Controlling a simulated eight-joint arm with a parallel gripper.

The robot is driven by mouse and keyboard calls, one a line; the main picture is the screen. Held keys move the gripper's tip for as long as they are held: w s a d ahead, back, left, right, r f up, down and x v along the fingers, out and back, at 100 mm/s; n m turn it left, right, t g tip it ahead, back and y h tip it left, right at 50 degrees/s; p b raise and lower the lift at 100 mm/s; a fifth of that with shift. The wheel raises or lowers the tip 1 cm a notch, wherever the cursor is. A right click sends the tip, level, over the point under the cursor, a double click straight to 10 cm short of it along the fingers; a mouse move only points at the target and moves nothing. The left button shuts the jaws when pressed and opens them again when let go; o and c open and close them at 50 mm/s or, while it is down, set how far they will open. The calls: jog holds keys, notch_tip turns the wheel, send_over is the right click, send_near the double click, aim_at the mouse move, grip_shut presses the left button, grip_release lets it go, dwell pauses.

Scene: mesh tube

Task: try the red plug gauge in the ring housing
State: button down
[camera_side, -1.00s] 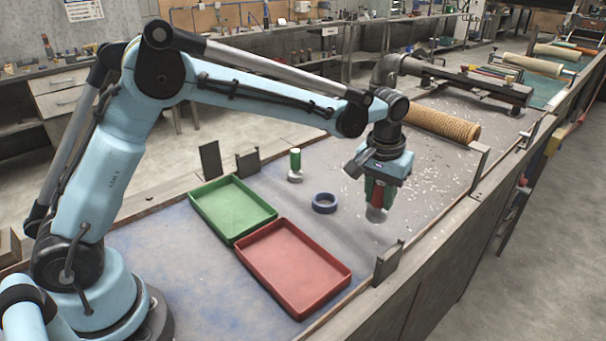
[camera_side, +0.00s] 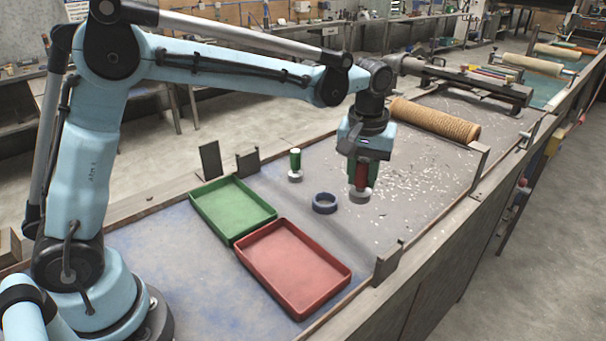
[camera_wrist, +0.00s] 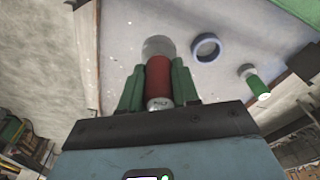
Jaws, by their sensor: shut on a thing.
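My gripper (camera_side: 361,178) is shut on the red plug gauge (camera_side: 361,174), which hangs upright with its pale metal end down, above the table. In the wrist view the red gauge (camera_wrist: 158,77) sits between my two green fingers (camera_wrist: 158,88). The blue ring housing (camera_side: 325,203) lies on the table to the left of the gauge in the side view; it is apart from the gauge and empty. The ring also shows in the wrist view (camera_wrist: 206,48). A green plug gauge (camera_side: 295,162) stands upright on the table, left of and behind the ring.
A green tray (camera_side: 232,237) and a red tray (camera_side: 340,290) lie empty left of and in front of the ring. A mesh roll (camera_side: 435,122) lies at the back right. Pale scraps are scattered on the table. Brackets (camera_side: 388,262) stand along the table edges.

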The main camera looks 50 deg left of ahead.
jog(key=w+a+f+n, duration=0.1)
jog(key=a+f+n, duration=0.15)
jog(key=a, duration=0.85)
jog(key=shift+n, duration=0.35)
jog(key=shift+w+f, duration=0.2)
jog(key=shift+f, duration=1.95)
jog(key=shift+f, duration=1.45)
dwell(1.0)
dwell(0.5)
notch_tip(320, 180, up, 7)
dwell(1.4)
